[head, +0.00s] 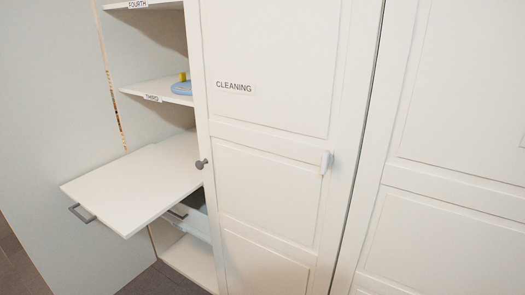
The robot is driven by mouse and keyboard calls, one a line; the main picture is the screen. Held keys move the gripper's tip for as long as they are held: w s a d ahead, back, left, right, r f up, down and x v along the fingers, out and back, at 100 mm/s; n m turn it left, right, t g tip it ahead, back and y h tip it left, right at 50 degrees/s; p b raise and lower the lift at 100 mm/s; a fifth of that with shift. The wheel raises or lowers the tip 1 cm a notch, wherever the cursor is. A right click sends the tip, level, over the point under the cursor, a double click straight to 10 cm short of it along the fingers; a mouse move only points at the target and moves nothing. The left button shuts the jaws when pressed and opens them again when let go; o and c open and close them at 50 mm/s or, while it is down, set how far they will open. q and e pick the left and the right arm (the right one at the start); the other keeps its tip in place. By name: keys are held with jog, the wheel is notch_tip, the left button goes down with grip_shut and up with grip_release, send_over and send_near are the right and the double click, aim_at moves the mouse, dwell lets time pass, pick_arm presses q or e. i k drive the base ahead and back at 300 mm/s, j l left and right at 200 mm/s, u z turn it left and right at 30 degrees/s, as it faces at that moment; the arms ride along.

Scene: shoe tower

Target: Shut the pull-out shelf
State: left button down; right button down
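The pull-out shelf (134,187) is a flat white board in the tall white cabinet at the left. It sticks out well past the cabinet front, with its inner end still inside. A grey bar handle (82,214) is on its front edge. The shelf top looks empty. Neither of my grippers shows in the head view.
Above is the THIRD shelf (143,90), bearing a blue item (181,88). Below are a drawer handle (177,214) and dark floor (155,281).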

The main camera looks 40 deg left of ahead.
aim_at(127, 194)
jog(key=u, duration=2.65)
